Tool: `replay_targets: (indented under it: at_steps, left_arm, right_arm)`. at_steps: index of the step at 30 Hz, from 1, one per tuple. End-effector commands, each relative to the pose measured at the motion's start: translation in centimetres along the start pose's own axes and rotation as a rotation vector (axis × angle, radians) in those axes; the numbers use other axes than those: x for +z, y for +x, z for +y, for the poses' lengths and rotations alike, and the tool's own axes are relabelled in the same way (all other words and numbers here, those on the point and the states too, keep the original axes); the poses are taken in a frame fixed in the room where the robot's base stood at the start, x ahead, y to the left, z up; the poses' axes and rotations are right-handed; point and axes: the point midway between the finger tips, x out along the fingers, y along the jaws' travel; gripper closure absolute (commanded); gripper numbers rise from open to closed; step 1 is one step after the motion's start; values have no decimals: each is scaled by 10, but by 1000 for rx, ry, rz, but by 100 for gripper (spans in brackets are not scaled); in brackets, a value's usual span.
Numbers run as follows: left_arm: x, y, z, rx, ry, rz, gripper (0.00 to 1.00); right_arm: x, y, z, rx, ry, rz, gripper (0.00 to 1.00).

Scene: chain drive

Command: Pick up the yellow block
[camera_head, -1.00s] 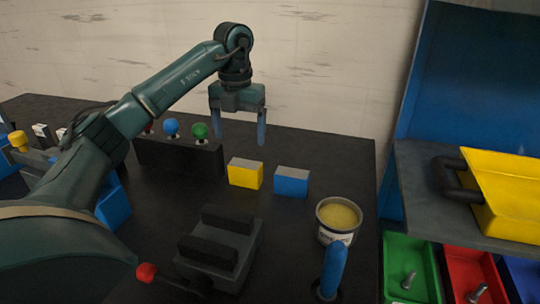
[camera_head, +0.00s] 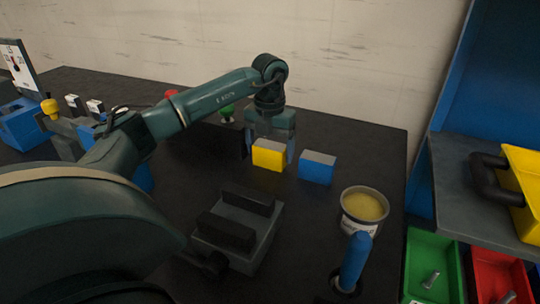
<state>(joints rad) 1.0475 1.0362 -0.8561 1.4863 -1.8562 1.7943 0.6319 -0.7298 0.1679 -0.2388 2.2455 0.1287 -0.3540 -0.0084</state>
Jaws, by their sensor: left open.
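My left gripper (camera_head: 269,154) points down at the block from behind and above. Its blue right finger shows at the block's right side, and the other finger is a dark shape at the block's left side. The jaws are open around the block; whether they touch it I cannot tell. My right gripper is not in view.
A blue block (camera_head: 317,170) stands close to the right of the yellow one. A black-jawed vise (camera_head: 236,230), a tin of yellow stuff (camera_head: 364,211) and a blue handle (camera_head: 354,262) are nearer. A grey shelf (camera_head: 465,200) and green bin (camera_head: 433,262) are at right.

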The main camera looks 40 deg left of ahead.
Motion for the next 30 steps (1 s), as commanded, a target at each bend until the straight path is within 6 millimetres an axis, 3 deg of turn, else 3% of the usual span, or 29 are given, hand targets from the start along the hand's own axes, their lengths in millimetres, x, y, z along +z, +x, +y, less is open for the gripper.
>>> replay_targets:
  at_steps: [4, 12, 30]
  left_arm:
    - [0, 16, 0, 0, 1, 1, 16]
    - [0, 18, 0, -1, 1, -1, 16]
    - [0, 18, 0, -1, 1, -1, 65]
  right_arm:
    - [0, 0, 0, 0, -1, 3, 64]
    - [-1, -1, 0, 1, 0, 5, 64]
    - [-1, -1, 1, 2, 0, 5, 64]
